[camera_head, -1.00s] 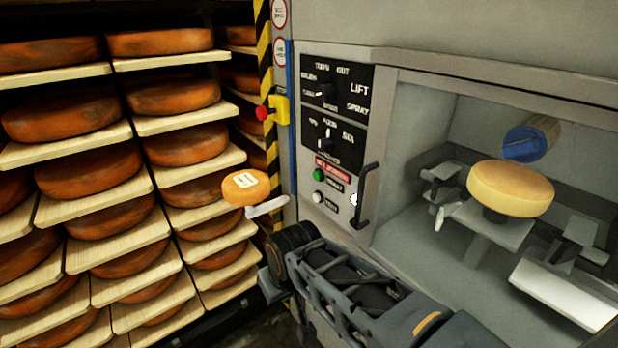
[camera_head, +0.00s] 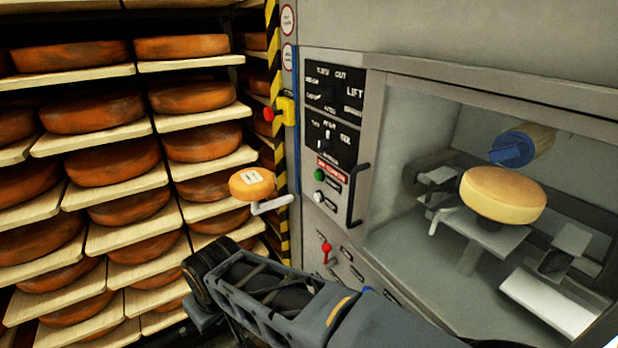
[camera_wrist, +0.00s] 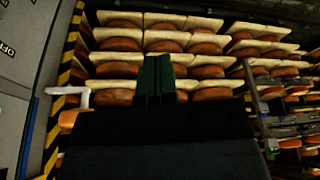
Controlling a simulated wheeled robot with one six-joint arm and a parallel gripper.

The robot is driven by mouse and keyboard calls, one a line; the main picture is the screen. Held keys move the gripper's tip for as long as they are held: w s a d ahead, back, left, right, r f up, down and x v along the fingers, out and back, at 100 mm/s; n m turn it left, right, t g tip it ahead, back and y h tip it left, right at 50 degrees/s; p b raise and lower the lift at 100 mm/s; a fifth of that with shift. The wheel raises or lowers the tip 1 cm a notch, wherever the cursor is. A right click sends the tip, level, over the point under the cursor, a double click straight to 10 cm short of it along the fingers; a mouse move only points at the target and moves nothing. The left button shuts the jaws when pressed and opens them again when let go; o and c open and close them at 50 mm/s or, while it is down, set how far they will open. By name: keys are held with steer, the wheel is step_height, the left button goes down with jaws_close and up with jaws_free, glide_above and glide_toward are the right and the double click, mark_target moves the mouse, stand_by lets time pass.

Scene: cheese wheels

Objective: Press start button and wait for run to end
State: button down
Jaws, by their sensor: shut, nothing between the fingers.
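The green button (camera_head: 319,175) sits low on the black-and-grey control panel (camera_head: 335,130), beside a small label too blurred to read. A white button (camera_head: 318,197) is just below it. A pale cheese wheel (camera_head: 503,194) rests on a support inside the machine's bay, next to a blue-ended brush (camera_head: 514,150). In the wrist view my gripper (camera_wrist: 153,60) has its dark green fingers together with nothing between them, facing the cheese racks. In the head view my arm reaches to the left, below the panel; the fingertips are not clear there. The buttons are not seen in the wrist view.
Racks of orange cheese wheels (camera_head: 118,162) fill the left. A yellow box with a red button (camera_head: 268,114) and a small cheese on a bracket (camera_head: 272,204) stick out beside the panel. A vertical handle (camera_head: 357,195) and a red knob (camera_head: 326,247) project from the machine front.

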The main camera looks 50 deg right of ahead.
mark_target(318, 175)
steer(key=shift+w, duration=0.1)
steer(key=w+d+r+m+t+h+b, duration=0.1)
steer(key=w+d+r+t+h, duration=0.15)
steer(key=w+d+t, duration=0.4)
steer(key=w+d+r+m+t+h+b, duration=0.1)
steer(key=w+d+t+h, duration=0.2)
steer(key=w+d, duration=0.65)
steer(key=s+d+r+m+g+h, duration=0.1)
steer(key=d+m+g+h, duration=0.1)
steer(key=d+h, duration=0.5)
steer(key=s+d+r+m+g+h+b, duration=0.1)
steer(key=d+r+m+g+h, duration=0.1)
steer(key=d+h, duration=0.5)
steer(key=shift+d+m, duration=0.3)
steer(key=shift+m, duration=0.4)
steer(key=shift+s+d, duration=0.1)
steer(key=shift+s, duration=0.05)
steer(key=s+d, duration=0.2)
steer(key=d, duration=0.6)
steer(key=shift+s, duration=0.3)
